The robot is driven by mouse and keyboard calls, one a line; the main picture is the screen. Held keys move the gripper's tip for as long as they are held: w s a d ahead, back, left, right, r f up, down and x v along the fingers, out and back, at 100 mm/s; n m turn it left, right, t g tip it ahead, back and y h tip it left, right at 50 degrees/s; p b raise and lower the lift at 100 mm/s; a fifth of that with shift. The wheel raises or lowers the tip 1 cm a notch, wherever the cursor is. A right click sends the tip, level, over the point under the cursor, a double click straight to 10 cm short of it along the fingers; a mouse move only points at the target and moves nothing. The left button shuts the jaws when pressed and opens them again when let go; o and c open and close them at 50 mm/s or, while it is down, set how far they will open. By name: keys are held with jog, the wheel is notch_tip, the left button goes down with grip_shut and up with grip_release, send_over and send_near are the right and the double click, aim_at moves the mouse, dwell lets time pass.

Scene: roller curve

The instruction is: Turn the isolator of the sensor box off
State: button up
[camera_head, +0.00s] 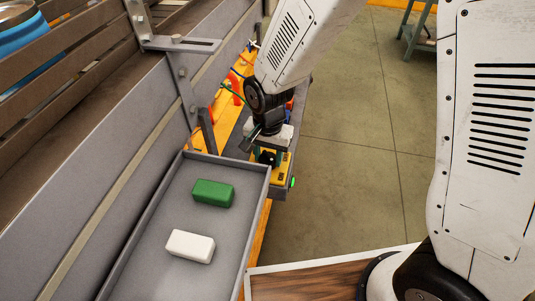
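The sensor box (283,176) is yellow on top with a grey body, just beyond the grey tray's far right corner. A small green light (292,182) shows on its right side. A black part that looks like the isolator's knob (266,157) sits on the yellow top, partly hidden. My gripper (265,148) points down right over the box, at the knob. Its fingers are small and dark here, and I cannot tell whether they touch or grip the knob. The knob's angle cannot be read.
A grey tray (180,225) in front of the box holds a green block (213,193) and a white block (190,246). Grey rails and brown slats (60,90) run along the left, with a blue drum (20,35) behind.

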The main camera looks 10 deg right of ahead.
jog(key=shift+n, duration=0.3)
jog(key=n, duration=0.3)
jog(key=shift+n, duration=0.3)
jog(key=n, duration=0.4)
jog(key=shift+n, duration=0.3)
jog(key=n, duration=0.4)
jog(key=shift+n, duration=2.5)
jog(key=shift+r, duration=0.1)
jog(key=shift+w, duration=0.1)
jog(key=o, duration=1)
